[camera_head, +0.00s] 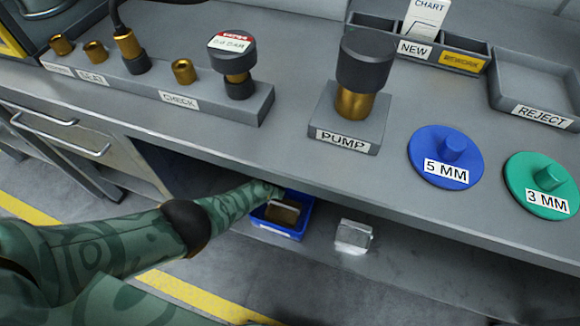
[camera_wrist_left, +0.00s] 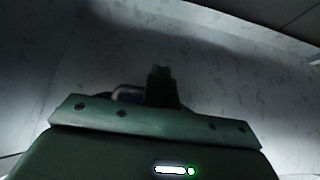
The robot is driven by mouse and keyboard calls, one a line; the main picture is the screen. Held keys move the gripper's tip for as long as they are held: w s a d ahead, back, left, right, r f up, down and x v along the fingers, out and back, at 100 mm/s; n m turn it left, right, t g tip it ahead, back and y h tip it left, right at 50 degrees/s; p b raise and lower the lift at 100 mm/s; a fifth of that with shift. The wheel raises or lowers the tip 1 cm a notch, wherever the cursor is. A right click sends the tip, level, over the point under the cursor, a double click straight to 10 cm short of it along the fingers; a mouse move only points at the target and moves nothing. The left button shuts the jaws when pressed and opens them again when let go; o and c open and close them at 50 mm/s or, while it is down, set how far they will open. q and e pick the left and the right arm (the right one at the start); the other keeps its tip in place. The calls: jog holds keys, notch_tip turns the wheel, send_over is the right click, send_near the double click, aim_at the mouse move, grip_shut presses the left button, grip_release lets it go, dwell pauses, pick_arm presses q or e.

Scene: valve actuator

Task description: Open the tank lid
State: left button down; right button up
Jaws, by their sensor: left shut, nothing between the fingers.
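My left arm reaches in from the left below the front edge of the workbench in the head view, and its gripper is hidden there under the bench top. In the left wrist view my left gripper (camera_wrist_left: 160,75) shows dark and shut, with nothing between its fingers. Just left of it is a small curved grey metal bar (camera_wrist_left: 128,91), partly hidden behind the gripper's body; I cannot tell what it belongs to. A pale mottled surface fills the background. I cannot make out a tank or its lid in either view. My right gripper is not in view.
On the workbench (camera_head: 300,130) are a PUMP block (camera_head: 345,139), a CHECK rail, a blue 5 MM disc (camera_head: 440,165), a green 3 MM disc (camera_head: 525,185) and a REJECT tray (camera_head: 500,98). Below are a blue bin (camera_head: 292,229) and a silvery block (camera_head: 353,236).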

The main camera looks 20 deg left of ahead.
pick_arm(q)
jog(key=shift+w, duration=0.95)
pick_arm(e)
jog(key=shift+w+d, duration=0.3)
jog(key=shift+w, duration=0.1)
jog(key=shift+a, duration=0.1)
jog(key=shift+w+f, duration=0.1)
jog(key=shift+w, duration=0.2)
